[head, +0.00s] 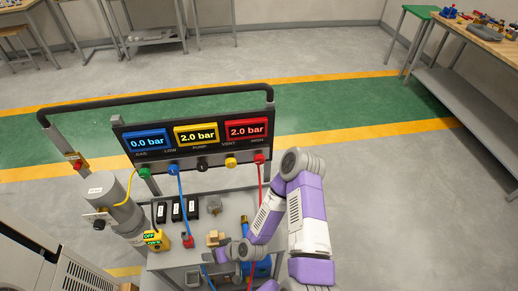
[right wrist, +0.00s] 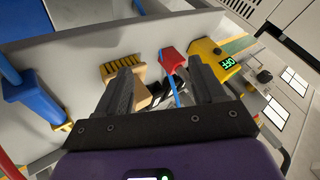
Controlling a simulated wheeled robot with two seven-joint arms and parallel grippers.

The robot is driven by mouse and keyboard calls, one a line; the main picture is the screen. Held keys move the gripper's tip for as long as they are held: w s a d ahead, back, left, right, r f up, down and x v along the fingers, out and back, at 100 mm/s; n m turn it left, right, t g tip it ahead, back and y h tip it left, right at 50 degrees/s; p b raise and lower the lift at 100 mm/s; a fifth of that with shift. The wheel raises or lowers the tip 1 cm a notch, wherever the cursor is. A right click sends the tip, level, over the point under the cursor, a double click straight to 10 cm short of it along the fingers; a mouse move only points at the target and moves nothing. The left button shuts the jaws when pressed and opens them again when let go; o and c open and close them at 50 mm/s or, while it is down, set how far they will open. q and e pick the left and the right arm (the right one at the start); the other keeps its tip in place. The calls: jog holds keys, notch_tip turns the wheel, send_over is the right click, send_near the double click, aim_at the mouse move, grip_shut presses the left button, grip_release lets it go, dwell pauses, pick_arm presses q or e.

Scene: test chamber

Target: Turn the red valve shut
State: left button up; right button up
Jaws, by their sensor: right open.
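A small red fitting (head: 187,240) with a blue hose at it sits on the cart's top, and it also shows in the right wrist view (right wrist: 171,56). Another red knob (head: 259,157) is under the red 2.0 bar display, with a red hose hanging from it. I cannot tell which red part is the valve. My right gripper (right wrist: 163,88) is open and empty, pointing over the cart, with the red fitting beyond its fingertips and apart from them. In the head view the fingers are largely hidden by my arm. My left gripper is not in view.
A wooden-backed brush (right wrist: 124,68) lies ahead of the fingers, left of the fitting. The gauge panel (head: 198,134), a grey cylinder (head: 123,212) and black boxes (head: 177,209) crowd the cart. The floor behind is clear.

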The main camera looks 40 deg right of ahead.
jog(key=w+d+r+m+t+h+p, duration=0.1)
jog(key=w+d+r+t+h+p, duration=0.1)
jog(key=w+d+r+t, duration=0.35)
jog(key=m+t+h+p, duration=0.1)
jog(key=m+t+h, duration=0.35)
jog(key=h, duration=0.75)
send_near(260, 162)
jog(key=w+g, duration=0.1)
jog(key=w, duration=0.1)
jog(key=shift+m, duration=0.55)
jog(key=x, duration=0.5)
jog(key=r+x, duration=0.1)
jog(key=x, duration=0.1)
jog(key=shift+d, duration=0.45)
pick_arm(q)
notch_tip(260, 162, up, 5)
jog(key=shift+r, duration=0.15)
pick_arm(e)
jog(key=shift+c, duration=0.3)
jog(key=c, duration=1)
